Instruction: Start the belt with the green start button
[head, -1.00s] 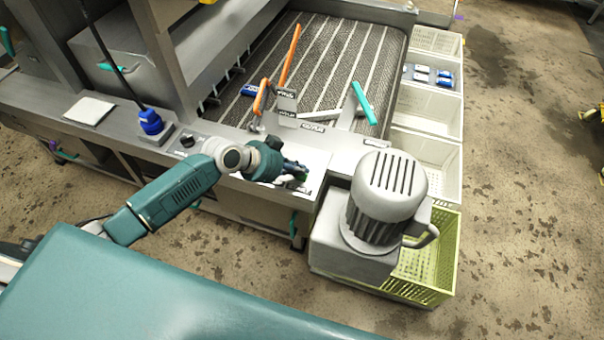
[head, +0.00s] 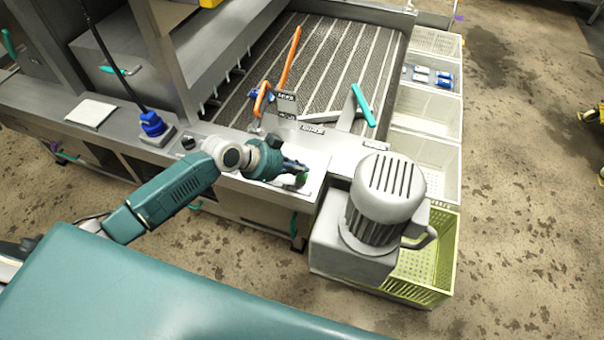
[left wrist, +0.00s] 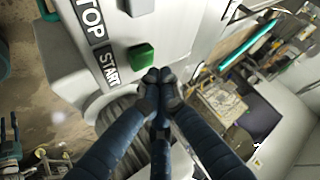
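The green start button (left wrist: 141,56) sits on a pale panel in the left wrist view, beside a black START label (left wrist: 109,69). A STOP label (left wrist: 90,20) is next to a pale button (left wrist: 139,7). My left gripper (left wrist: 158,76) has its fingertips together, empty, just beside the green button's edge; I cannot tell whether they touch. In the head view my left gripper (head: 300,166) is over the panel at the belt's near end, and the green button (head: 302,180) shows by its tips. The belt (head: 325,60) is dark with pale stripes. My right gripper is not in view.
A grey motor (head: 386,195) stands right of the panel, by a yellow-green crate (head: 440,260). Pale bins (head: 425,110) line the belt's right side. Orange (head: 290,58) and teal (head: 363,106) bars are over the belt. A blue plug (head: 152,124) stands left.

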